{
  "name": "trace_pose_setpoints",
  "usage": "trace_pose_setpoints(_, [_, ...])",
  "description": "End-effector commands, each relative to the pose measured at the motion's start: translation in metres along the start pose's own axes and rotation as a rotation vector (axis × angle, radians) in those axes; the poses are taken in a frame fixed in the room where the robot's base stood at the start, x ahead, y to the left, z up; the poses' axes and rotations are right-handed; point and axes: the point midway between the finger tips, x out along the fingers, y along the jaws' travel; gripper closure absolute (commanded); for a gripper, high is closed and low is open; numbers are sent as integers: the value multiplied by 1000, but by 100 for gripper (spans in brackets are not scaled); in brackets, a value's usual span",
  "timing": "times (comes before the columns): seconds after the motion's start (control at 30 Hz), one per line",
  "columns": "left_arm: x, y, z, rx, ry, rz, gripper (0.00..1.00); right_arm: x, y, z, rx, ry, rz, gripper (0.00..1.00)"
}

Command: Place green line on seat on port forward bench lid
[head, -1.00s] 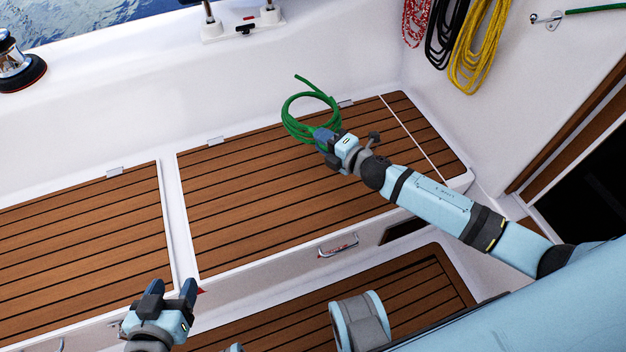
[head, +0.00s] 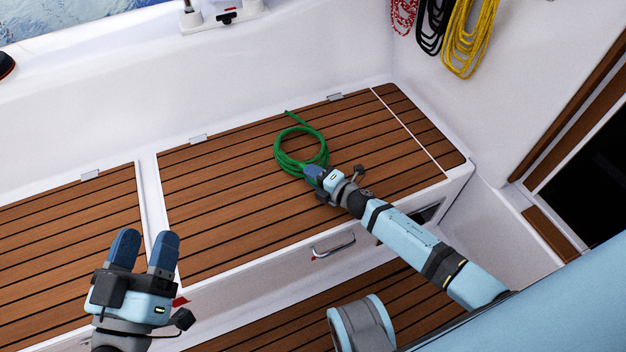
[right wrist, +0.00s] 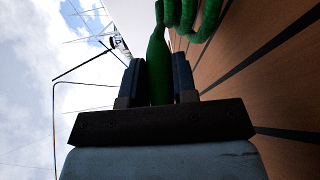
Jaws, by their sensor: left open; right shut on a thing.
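The green line (head: 301,151) is a coiled rope over the slatted wooden lid (head: 220,220) of the bench. My right gripper (head: 312,172) is shut on the near side of the coil. In the right wrist view, a green strand (right wrist: 159,65) stands between the two blue fingers, with more of the coil (right wrist: 195,15) beyond, close to the wood. Whether the coil touches the lid I cannot tell for sure. My left gripper (head: 144,248) is open and empty at the lower left, in front of the bench edge.
A second slatted lid (head: 60,240) lies to the left, past a white divider. Red, black and yellow ropes (head: 467,35) hang on the wall at upper right. A metal handle (head: 333,244) is on the bench front. Much of the lid left of the coil is clear.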

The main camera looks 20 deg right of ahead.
Motion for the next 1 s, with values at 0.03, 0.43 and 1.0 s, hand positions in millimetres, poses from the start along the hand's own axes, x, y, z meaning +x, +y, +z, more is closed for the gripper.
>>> trace_pose_setpoints(0.03, [0,-1,6,0,-12,1,42,1,-7,-1,1,0,1,100])
trace_pose_setpoints(0.43, [0,-2,10,-1,-32,0,42,1,-10,-1,0,0,1,71])
trace_pose_setpoints(1.0, [0,0,-2,2,-5,0,42,-15,-6,0,1,-1,-2,48])
